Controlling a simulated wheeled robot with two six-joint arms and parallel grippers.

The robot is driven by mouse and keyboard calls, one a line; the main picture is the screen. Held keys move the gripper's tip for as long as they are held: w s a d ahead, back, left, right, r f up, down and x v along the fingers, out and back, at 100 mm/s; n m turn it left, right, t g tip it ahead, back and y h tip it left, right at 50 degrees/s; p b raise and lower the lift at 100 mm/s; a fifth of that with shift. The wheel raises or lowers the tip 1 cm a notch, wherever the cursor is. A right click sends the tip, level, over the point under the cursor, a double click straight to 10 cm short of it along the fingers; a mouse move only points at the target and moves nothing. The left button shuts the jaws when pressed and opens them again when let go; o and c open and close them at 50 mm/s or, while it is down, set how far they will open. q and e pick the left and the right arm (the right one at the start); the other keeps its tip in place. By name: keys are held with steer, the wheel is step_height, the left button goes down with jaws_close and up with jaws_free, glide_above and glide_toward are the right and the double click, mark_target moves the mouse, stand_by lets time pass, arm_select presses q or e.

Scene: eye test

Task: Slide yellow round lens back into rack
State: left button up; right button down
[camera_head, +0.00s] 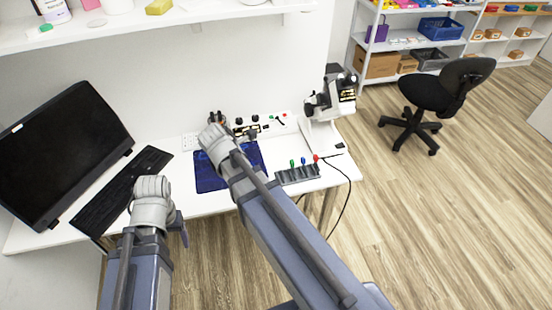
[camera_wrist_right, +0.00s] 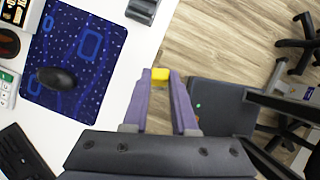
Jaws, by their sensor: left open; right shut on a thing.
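My right gripper (camera_wrist_right: 160,82) is shut on the yellow lens (camera_wrist_right: 160,74), seen as a small yellow piece between the fingertips in the right wrist view. The rest of the lens is hidden. A grey end, probably of the rack (camera_wrist_right: 143,9), shows at the top of the wrist view, apart from the lens. My left gripper (camera_head: 178,228) is open and empty, before the table's front edge.
A blue patterned mat (camera_wrist_right: 72,50) with a black mouse (camera_wrist_right: 56,78) lies left of the rack. A white microscope-like instrument (camera_head: 330,98) stands behind the rack. A keyboard (camera_head: 122,188) and a monitor (camera_head: 62,150) are at the left. A black cable hangs off the right edge.

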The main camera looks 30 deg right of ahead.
arm_select(q)
step_height(320, 180, down, 8)
steer(key=b, duration=0.6)
steer(key=shift+f, duration=0.15)
arm_select(e)
steer(key=w+d+m+g+h, duration=0.1)
steer(key=w+d+h, duration=0.2)
steer(key=d, duration=0.3)
steer(key=w+d+f+m+g+h, duration=0.1)
steer(key=w+d+m+h, duration=0.1)
steer(key=w+d, duration=0.2)
steer(key=d, duration=0.2)
steer(key=shift+d+g+h, duration=0.4)
arm_select(q)
steer(key=shift+f+b, duration=0.15)
steer(key=shift+b, duration=0.2)
arm_select(e)
steer(key=shift+f, duration=0.25)
arm_select(q)
steer(key=shift+f+b, duration=2.25)
steer(key=shift+f, duration=0.05)
arm_select(e)
steer(key=shift+f, duration=2.3)
arm_select(q)
steer(key=shift+f+b, duration=2.35)
steer(key=shift+b, duration=0.05)
arm_select(e)
steer(key=shift+f, duration=2.35)
steer(key=c, duration=0.6)
jaws_free()
